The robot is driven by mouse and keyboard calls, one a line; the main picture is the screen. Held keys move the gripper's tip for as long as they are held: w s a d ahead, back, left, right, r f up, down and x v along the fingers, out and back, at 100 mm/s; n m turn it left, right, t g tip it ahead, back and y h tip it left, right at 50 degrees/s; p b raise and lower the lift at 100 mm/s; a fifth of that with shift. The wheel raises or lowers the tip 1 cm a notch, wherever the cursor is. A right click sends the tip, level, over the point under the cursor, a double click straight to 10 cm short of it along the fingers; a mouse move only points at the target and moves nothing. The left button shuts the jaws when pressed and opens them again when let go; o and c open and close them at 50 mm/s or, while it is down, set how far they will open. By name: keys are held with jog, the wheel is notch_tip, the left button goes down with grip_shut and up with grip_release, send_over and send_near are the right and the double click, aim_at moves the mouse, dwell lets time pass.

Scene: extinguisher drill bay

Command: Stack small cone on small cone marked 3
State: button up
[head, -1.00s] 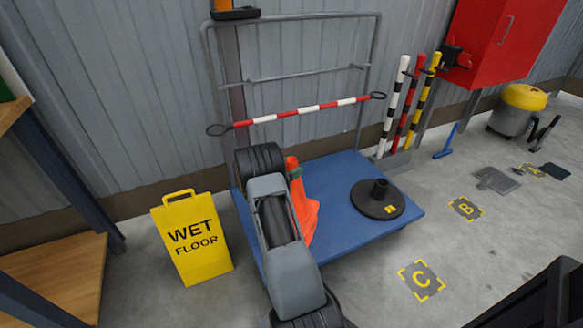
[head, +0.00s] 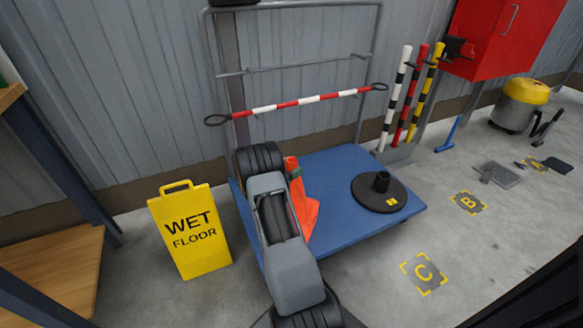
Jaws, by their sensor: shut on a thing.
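An orange cone-like thing (head: 303,209) with a small dark green patch near its top shows just right of my arm, over the blue trolley deck. My arm hides its left side, so I cannot tell whether it is held or stands on the deck. No number 3 is readable on it, and no second small cone shows clearly. My gripper is hidden behind my own arm links, so its fingers and what they hold are not seen.
The blue trolley (head: 335,170) also carries a black round base (head: 365,200) with a short post. A yellow wet floor sign (head: 190,232) stands left. Striped posts (head: 397,100) stand behind right. Floor around marks B (head: 468,203) and C (head: 424,274) is clear.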

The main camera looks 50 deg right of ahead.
jog(key=shift+f+b, duration=0.75)
jog(key=shift+f, duration=0.35)
jog(key=o, duration=1.6)
jog(key=shift+f, duration=0.1)
jog(key=w+a+p, duration=0.2)
jog(key=a+p, duration=0.1)
jog(key=a, duration=1)
jog(key=shift+a+p, duration=0.35)
jog(key=shift+p, duration=0.05)
notch_tip(320, 180, up, 15)
jog(key=s+a+m+g+y+p, duration=0.2)
jog(key=s+a+m+y+p, duration=0.15)
jog(key=p, duration=0.45)
jog(key=s+a+r+m+t+y+p, duration=0.2)
jog(key=s+a+r+m+y+p, duration=0.2)
jog(key=a+r+p, duration=0.3)
jog(key=s+a+r+m+t+y+p, duration=0.3)
jog(key=a+r+p, duration=0.5)
jog(key=r, duration=0.9)
jog(key=s+a+r+m+t+y+p, duration=0.3)
jog(key=s+a+r+m+y+p, duration=0.2)
jog(key=r, duration=0.7)
jog(key=s+a+y+p, duration=0.2)
jog(key=s+p, duration=0.1)
jog(key=p, duration=0.1)
jog(key=shift+s+a+r, duration=0.15)
jog(key=shift+a+r, duration=0.2)
jog(key=shift+m, duration=0.25)
